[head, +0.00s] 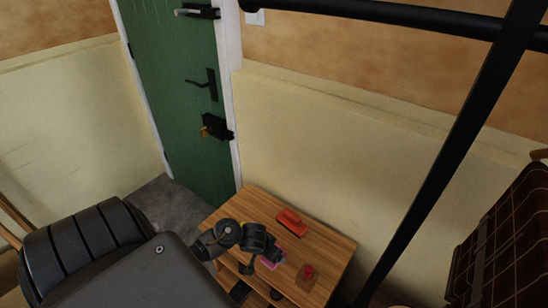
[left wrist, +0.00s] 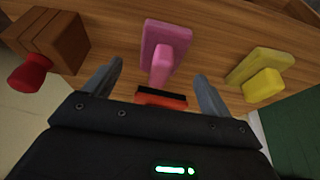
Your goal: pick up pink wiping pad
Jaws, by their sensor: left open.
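The pink wiping pad (left wrist: 165,45) lies on the wooden table, with its handle pointing toward my left gripper (left wrist: 159,70) in the left wrist view. The gripper's two fingers are apart, one on each side of the handle's line, with nothing held between them. My right gripper is not in view.
A red-orange brush (head: 291,221) lies toward the wall side of the wooden table (head: 325,245). A brown block with a red knob (left wrist: 50,42) and a yellow pad (left wrist: 260,72) flank the pink pad. A green door (head: 185,90) stands behind.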

